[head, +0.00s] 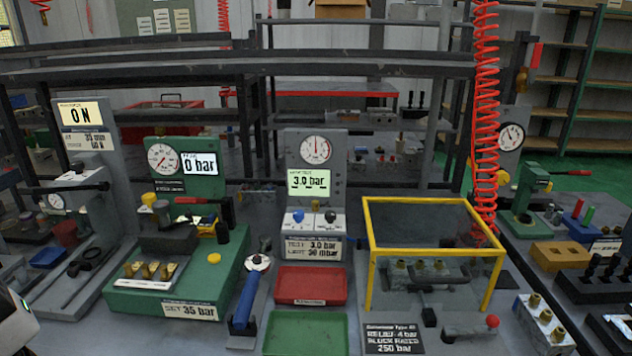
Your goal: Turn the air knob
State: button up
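A grey test unit (316,170) stands upright in the middle of the bench. Its dial gauge (316,150) sits above a green display reading 3.0 bar. On its sloped front are a blue knob (298,216) at left and a dark knob (331,216) at right. I cannot read which of them is marked air. A label below reads 3.0 bar and a limit in mbar. A white part at the lower left edge looks like my arm. My gripper's fingers do not show, and nothing is seen touching the knobs.
A green press (180,270), reading 0 bar, stands left. A blue-handled tool (245,300) and red tray (307,285) lie before the test unit; a green tray (305,335) is nearer. A yellow-framed guard (435,200) and hanging red coiled hose (486,120) are right.

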aim_at(330, 215)
jog(key=j, duration=0.5)
jog(key=i+j, duration=0.2)
jog(key=i, duration=0.75)
